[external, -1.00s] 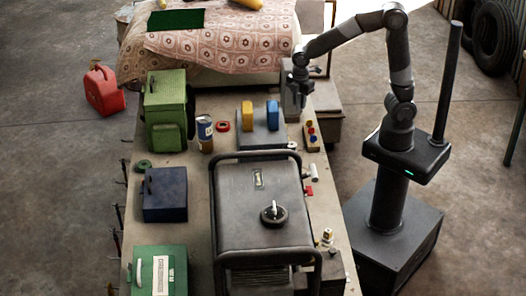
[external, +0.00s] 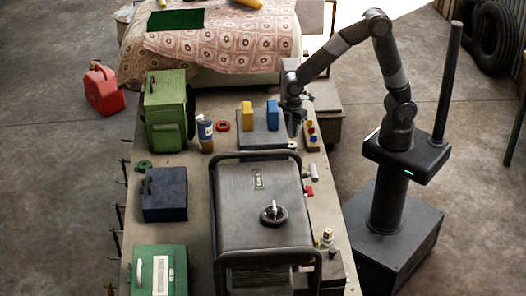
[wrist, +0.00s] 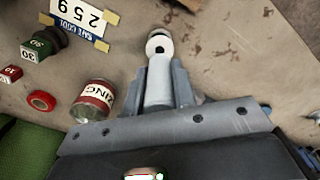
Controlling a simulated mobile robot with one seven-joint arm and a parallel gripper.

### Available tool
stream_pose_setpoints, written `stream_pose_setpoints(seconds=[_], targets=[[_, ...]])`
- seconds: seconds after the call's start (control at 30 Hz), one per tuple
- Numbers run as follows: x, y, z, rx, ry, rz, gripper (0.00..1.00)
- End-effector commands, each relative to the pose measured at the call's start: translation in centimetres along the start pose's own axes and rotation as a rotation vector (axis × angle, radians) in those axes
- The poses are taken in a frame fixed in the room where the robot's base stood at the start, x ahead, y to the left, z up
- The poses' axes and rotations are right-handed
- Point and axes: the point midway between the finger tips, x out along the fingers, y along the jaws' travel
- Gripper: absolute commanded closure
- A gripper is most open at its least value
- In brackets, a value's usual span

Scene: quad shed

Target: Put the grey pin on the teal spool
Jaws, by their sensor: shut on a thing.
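My gripper (external: 294,128) is low at the right side of the bench, beside the grey box with the blue block. In the wrist view my gripper (wrist: 158,85) is shut on a pale grey pin (wrist: 158,78). The pin's rounded, whitish end with a dark spot points away from the camera. The pin is too small to make out in the external view. A small dark green round thing (external: 143,165) lies at the bench's left; I cannot tell whether it is the teal spool.
A yellow block (external: 247,115) and a blue block (external: 272,114) stand close to my gripper. A wooden block with coloured knobs (external: 312,136) is at its right. A large dark machine (external: 255,190) fills the bench's middle.

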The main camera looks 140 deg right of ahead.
Motion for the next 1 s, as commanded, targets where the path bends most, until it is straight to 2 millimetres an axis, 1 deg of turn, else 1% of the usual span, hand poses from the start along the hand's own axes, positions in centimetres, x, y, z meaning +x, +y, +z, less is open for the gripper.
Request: stream_pose_setpoints(seconds=[0.13, 0.23, 0.57, 0.6, 0.87, 1.0], targets=[[2.2, 0.0, 0.1, 0.0, -0.003, -0.003, 1.0], [3.3, 0.0, 0.1, 0.0, -0.002, -0.002, 1.0], [3.6, 0.0, 0.1, 0.0, 0.0, 0.0, 1.0], [3.7, 0.0, 0.1, 0.0, -0.001, -0.001, 0.75], [3.6, 0.0, 0.1, 0.0, 0.0, 0.0, 0.54], [3.6, 0.0, 0.1, 0.0, 0.0, 0.0, 0.54]])
